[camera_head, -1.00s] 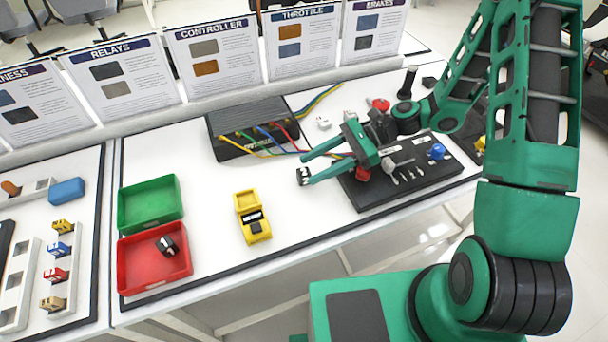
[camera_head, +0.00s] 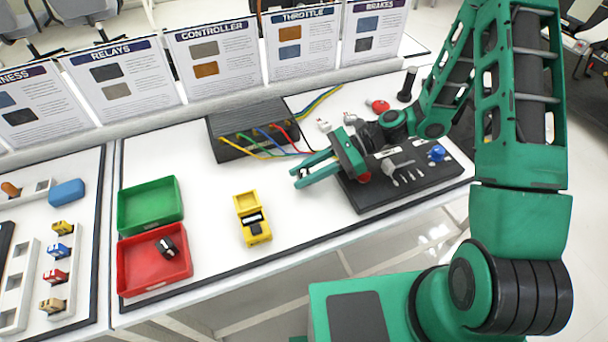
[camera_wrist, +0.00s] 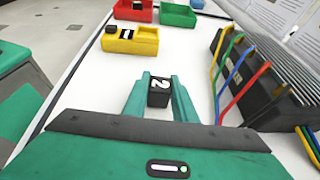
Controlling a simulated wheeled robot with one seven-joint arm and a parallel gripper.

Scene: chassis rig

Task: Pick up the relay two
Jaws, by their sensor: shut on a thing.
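The relay two (camera_wrist: 159,92) is a small black block with a white "2" on it. In the wrist view it sits between the two green fingers of my gripper (camera_wrist: 159,86). My gripper (camera_head: 296,177) is shut on it above the white table, right of the yellow holder. In the head view the relay is hard to make out between the fingers. The yellow holder (camera_head: 245,204) stands on the table with a black and white piece in it, and also shows in the wrist view (camera_wrist: 145,47).
A red bin (camera_head: 140,280) with a dark block in it and a green bin (camera_head: 150,205) stand at the left. The black controller box (camera_head: 240,120) with coloured wires is behind my gripper. A black board (camera_head: 390,198) with parts lies to the right. White table is clear around the holder.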

